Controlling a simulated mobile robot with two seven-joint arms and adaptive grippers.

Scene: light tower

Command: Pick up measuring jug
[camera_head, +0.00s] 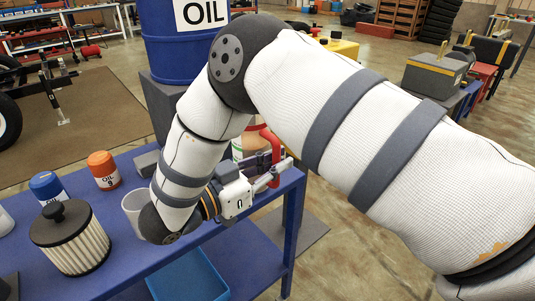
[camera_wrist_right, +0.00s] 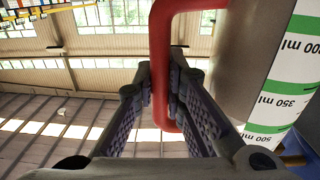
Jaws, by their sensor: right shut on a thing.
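The measuring jug (camera_head: 238,149) is at the far right end of the blue table in the head view, mostly hidden behind my right arm. Its red handle (camera_head: 275,152) shows beside my right gripper (camera_head: 268,170). In the right wrist view the jug (camera_wrist_right: 255,60) is a grey body with a green and white scale. Its red handle (camera_wrist_right: 160,65) runs between the two fingers of my right gripper (camera_wrist_right: 160,88), which is shut on it. The jug's base is hidden, so I cannot tell whether it touches the table. My left gripper is not in view.
The blue table (camera_head: 120,268) also holds an orange oil can (camera_head: 104,172), a blue can (camera_head: 46,188), a ribbed filter with a black knob (camera_head: 75,240) and a pale cup (camera_head: 133,205) close to my right arm. A blue oil drum (camera_head: 168,50) stands behind.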

